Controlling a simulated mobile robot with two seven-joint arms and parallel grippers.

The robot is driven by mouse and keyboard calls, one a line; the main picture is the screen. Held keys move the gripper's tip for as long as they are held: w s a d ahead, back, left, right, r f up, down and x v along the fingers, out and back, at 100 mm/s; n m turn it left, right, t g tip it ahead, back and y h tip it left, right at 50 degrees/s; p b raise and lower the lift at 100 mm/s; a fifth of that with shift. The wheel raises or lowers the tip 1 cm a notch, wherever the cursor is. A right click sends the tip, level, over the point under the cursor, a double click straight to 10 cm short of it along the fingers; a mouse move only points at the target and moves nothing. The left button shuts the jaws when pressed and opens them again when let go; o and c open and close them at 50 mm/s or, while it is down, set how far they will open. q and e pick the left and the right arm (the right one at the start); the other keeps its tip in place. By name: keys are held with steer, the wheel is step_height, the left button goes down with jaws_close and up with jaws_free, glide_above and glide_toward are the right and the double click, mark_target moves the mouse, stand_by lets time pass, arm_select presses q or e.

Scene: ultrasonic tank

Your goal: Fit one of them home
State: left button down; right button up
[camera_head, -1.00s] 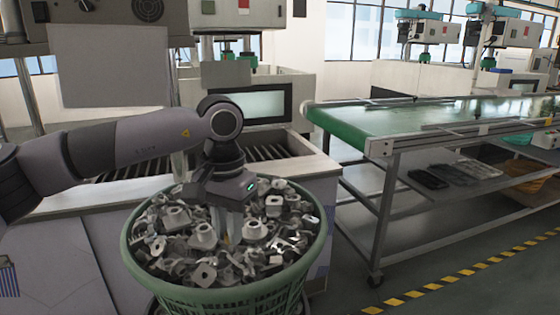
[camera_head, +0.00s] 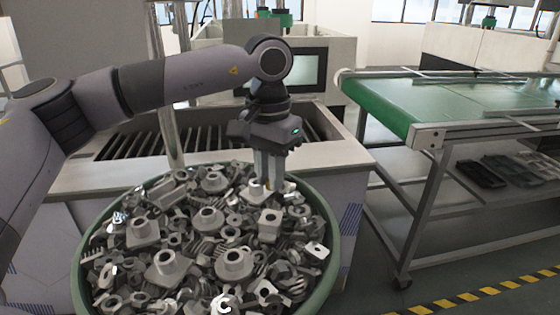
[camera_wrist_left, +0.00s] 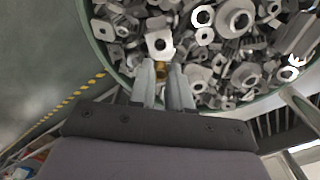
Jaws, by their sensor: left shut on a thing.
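A green basket (camera_head: 82,262) is heaped with many grey metal parts (camera_head: 235,263), such as flanged bushings, brackets and nuts. My left gripper (camera_head: 268,184) points down over the far side of the heap. Its fingers are shut on a small brass-coloured part (camera_wrist_left: 163,72), seen between the fingertips in the left wrist view. Most of that part is hidden by the fingers, so its shape is unclear. I cannot tell whether it still touches the heap. My right gripper is not in view.
Behind the basket is a machine tank with a slatted grate (camera_head: 130,143) and a pale front ledge (camera_head: 330,155). A green conveyor (camera_head: 450,100) on a metal frame stands to the right. Dark trays (camera_head: 480,172) lie on its lower shelf. The floor at right is clear.

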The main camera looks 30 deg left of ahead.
arm_select(q)
steer(key=shift+f+b, duration=0.8)
steer(key=shift+f, duration=0.1)
step_height(320, 180, down, 4)
steer(key=b, duration=0.3)
steer(key=shift+r, duration=0.2)
steer(key=shift+f+b, duration=0.4)
steer(key=shift+f, duration=0.05)
steer(key=shift+f, duration=0.15)
steer(key=shift+f, duration=0.4)
stand_by(0.4)
